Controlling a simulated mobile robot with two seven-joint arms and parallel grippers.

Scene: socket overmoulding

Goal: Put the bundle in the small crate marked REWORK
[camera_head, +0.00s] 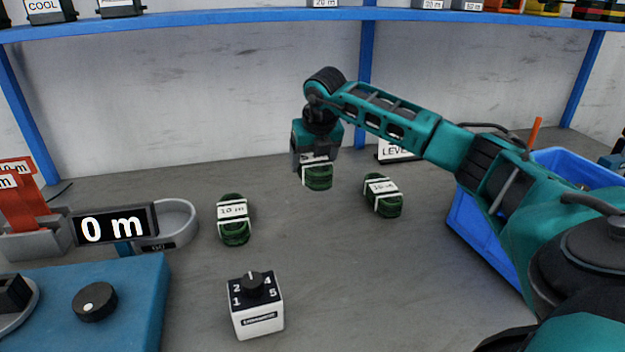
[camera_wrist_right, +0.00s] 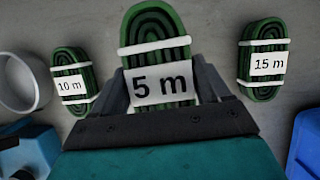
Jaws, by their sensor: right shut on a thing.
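My right gripper (camera_head: 316,163) is shut on a green coiled bundle (camera_head: 318,180) with white bands. In the right wrist view this bundle (camera_wrist_right: 155,28) sits between the two fingers and its label reads 5 m. I cannot tell for sure whether it clears the table. A 10 m bundle (camera_head: 234,210) lies to its left and a 15 m bundle (camera_head: 383,198) to its right, both apart from the gripper. No crate with a readable REWORK mark shows. My left gripper is not in view.
A large blue crate (camera_head: 462,220) stands at the right, partly hidden by my right arm. A white dial box (camera_head: 257,318) stands at the front. A 0 m display (camera_head: 115,226), a grey round dish (camera_head: 185,220) and a blue machine (camera_head: 140,300) are at the left.

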